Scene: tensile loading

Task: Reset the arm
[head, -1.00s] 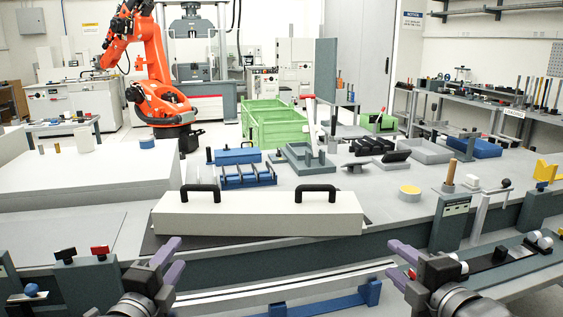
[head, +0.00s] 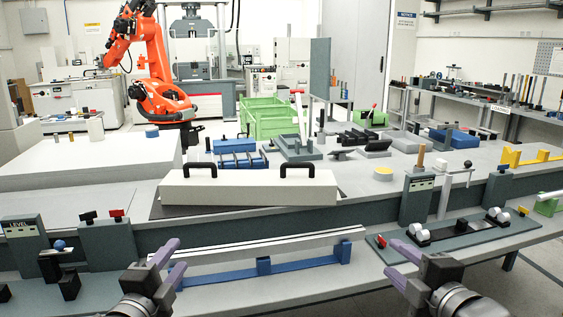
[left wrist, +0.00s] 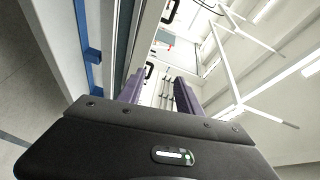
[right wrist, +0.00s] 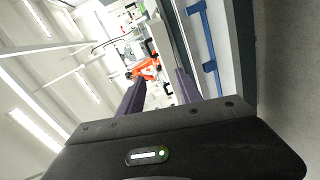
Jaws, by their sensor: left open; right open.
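My left gripper (head: 170,262) is open and empty, in front of the workbench at the lower left of the head view. Its purple fingers (left wrist: 158,92) stand apart in the left wrist view. My right gripper (head: 398,264) is open and empty, in front of the bench at the lower right. Its purple fingers (right wrist: 157,90) also stand apart in the right wrist view. Neither gripper touches anything that I can see.
A long pale box with two black handles (head: 248,190) lies on the bench (head: 370,205). A blue rail (head: 225,274) is near the front edge between my grippers. Fixtures with knobs (head: 105,240) stand at left. An orange robot arm (head: 148,60) is behind.

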